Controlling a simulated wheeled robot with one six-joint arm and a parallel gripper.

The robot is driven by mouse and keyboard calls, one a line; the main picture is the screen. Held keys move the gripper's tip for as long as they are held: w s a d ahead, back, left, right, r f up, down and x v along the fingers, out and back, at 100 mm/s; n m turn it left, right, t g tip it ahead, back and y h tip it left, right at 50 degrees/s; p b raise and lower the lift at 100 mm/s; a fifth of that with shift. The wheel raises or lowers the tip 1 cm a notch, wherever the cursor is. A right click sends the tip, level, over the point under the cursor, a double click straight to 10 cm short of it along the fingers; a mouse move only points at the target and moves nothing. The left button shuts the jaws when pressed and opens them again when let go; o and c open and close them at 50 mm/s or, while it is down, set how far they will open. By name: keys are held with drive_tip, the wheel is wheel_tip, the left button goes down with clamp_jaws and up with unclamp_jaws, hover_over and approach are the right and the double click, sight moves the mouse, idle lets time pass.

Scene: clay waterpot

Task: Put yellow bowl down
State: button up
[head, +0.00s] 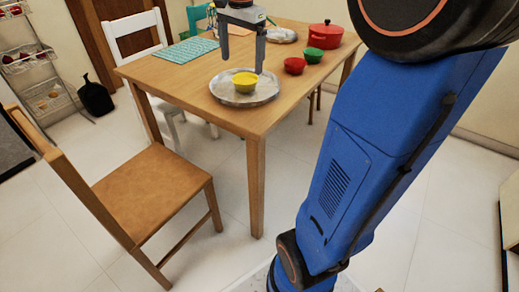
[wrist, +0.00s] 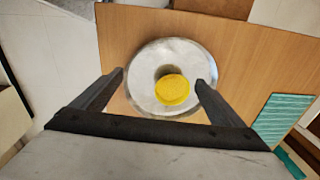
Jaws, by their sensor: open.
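The yellow bowl (head: 245,82) sits upright on a round silver tray (head: 226,97) near the front corner of the wooden table. In the wrist view the yellow bowl (wrist: 172,89) lies on the silver tray (wrist: 147,61), toward the gripper side of its middle. My gripper (head: 241,66) is open above the bowl, with its two fingers spread wide on either side and apart from it. In the wrist view my gripper (wrist: 160,76) shows nothing held between its fingers.
A red bowl (head: 294,66), a green bowl (head: 313,56) and a red pot (head: 325,36) stand right of the tray. A teal mat (head: 185,51) lies at the left. A brown chair (head: 150,198) stands before the table; a white chair (head: 135,27) is behind.

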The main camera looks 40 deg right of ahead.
drive_tip(key=s+a+f+n+t, duration=0.1)
drive_tip(key=s+a+f+n, duration=0.2)
drive_tip(key=s, duration=0.5)
drive_tip(key=s+a+f+n+t, duration=0.1)
drive_tip(key=s+a+f+n, duration=0.3)
drive_tip(key=s+f+n, duration=0.2)
drive_tip(key=s+a+f+n+t, duration=0.1)
drive_tip(key=s+a+f+n, duration=0.2)
drive_tip(key=s, duration=0.7)
wheel_tip(320, 180, down, 3)
drive_tip(key=shift+a+r+n+t, duration=0.15)
drive_tip(key=shift+n+t, duration=0.25)
drive_tip(key=shift+n, duration=0.8)
